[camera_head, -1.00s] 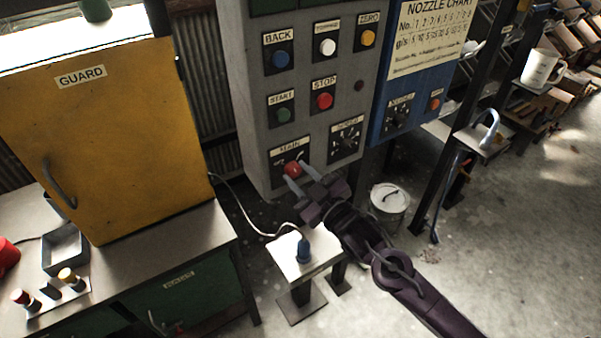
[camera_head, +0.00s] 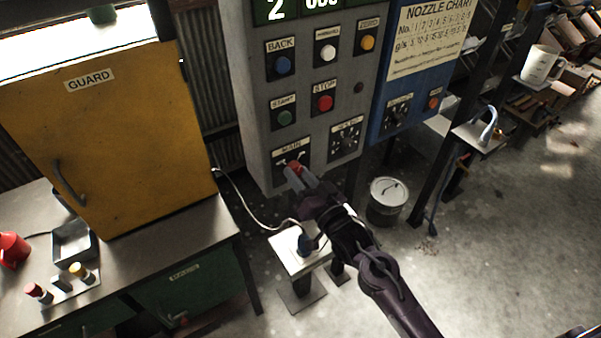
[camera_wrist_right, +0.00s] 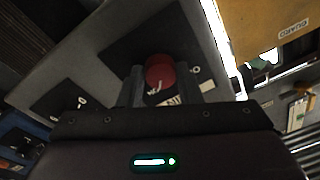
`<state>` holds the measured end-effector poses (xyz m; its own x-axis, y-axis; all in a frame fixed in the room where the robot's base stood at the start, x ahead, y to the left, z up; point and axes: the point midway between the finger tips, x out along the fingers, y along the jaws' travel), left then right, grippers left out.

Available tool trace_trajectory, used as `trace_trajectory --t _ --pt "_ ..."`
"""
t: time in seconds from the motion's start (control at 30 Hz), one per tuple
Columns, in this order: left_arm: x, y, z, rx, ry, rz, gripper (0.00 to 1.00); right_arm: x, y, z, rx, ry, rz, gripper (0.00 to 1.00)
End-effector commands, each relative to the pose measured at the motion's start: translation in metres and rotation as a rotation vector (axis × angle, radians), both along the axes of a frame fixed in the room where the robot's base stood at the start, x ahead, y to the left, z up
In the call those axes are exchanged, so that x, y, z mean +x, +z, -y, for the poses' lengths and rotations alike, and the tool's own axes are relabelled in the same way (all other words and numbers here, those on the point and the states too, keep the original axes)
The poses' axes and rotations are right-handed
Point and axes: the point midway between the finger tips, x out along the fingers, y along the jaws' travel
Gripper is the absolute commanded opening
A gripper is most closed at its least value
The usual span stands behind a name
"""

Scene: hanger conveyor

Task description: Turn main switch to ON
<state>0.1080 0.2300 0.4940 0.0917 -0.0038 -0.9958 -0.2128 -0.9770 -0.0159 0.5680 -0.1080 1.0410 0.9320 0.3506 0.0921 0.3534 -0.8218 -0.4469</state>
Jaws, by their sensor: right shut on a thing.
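The main switch is a red knob (camera_head: 296,166) on a dark plate labelled MAIN, low on the grey control panel (camera_head: 258,150). My right gripper (camera_head: 299,174) reaches it from below right, with its fingers at the knob. In the right wrist view the red knob (camera_wrist_right: 159,72) sits between the two fingers (camera_wrist_right: 159,86), which are shut on it. The fingers partly hide the plate, and the exact knob angle and ON/OFF lettering are too small to read. My left gripper is not in view.
START (camera_head: 285,117) and STOP (camera_head: 323,103) buttons and a dial (camera_head: 346,138) are close above and beside the switch. A small stand (camera_head: 290,255) with a blue plug is below. A yellow guard box (camera_head: 120,150) is left; a lidded bucket (camera_head: 386,203) is right.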

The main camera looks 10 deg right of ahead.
Motion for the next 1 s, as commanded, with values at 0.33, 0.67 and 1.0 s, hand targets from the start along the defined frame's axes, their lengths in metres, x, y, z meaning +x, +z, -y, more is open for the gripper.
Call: trace_trajectory --t 0.33,0.67,1.0 --pt "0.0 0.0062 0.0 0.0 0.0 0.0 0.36 -0.0005 -0.0006 -0.0008 0.117 0.0 -0.044 0.09" --pt "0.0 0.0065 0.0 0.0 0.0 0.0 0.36 -0.0005 -0.0009 -0.0008 0.134 0.001 -0.05 0.09" --pt "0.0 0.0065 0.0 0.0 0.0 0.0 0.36 -0.0004 -0.0006 -0.0007 0.133 0.001 -0.049 0.51"
